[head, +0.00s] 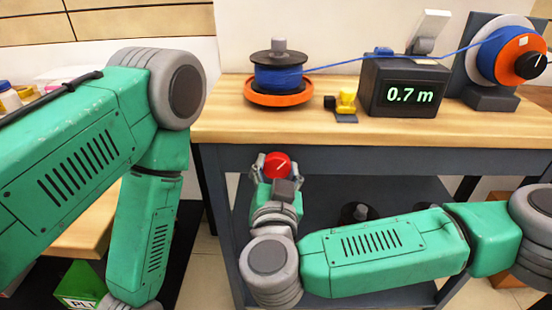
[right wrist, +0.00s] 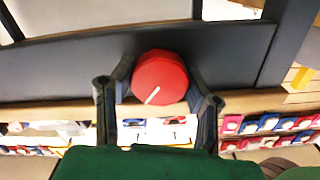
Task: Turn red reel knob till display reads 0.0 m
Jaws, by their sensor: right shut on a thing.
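The red reel knob (head: 277,164) sits at the dark front rail of the bench, its white mark pointing up and right in the head view. My right gripper (head: 276,168) is shut on the knob, one finger on each side. In the right wrist view the knob (right wrist: 160,77) sits between the two dark fingers (right wrist: 160,90); its white mark points down and left. The display (head: 410,95) on the dark box reads 0.7 m in green. My left arm shows at the left, but its gripper is out of view.
A spool of blue line (head: 278,77) stands on an orange base on the wooden bench top (head: 225,122). The blue line runs over the display box to an orange reel (head: 515,58) with a black knob. A small yellow and black item (head: 346,103) stands between spool and box.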

